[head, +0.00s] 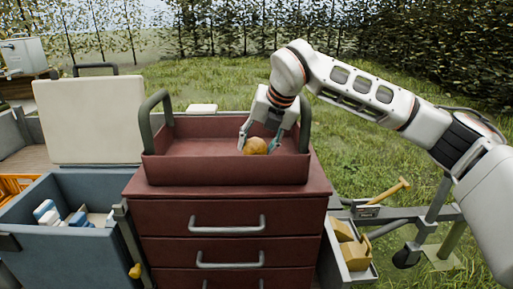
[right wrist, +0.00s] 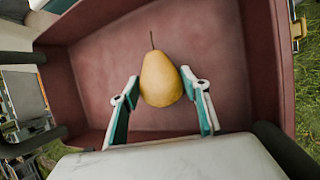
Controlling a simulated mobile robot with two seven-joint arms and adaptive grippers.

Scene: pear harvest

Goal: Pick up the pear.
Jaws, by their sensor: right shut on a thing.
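A yellow pear (head: 256,146) is in the red tray (head: 225,170) on top of the red drawer cabinet. The right wrist view shows the pear (right wrist: 161,78) with its stem pointing up in the picture. My right gripper (head: 258,143) reaches down into the tray. In the right wrist view its two teal-lined fingers (right wrist: 161,92) stand on either side of the pear, shut on it. I cannot tell whether the pear touches the tray floor. My left gripper is not in view.
The tray has side walls and a tall dark green handle (head: 156,120) at each end. A blue bin (head: 75,240) with bottles stands at the left. A small box with yellow blocks (head: 352,250) is at the lower right.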

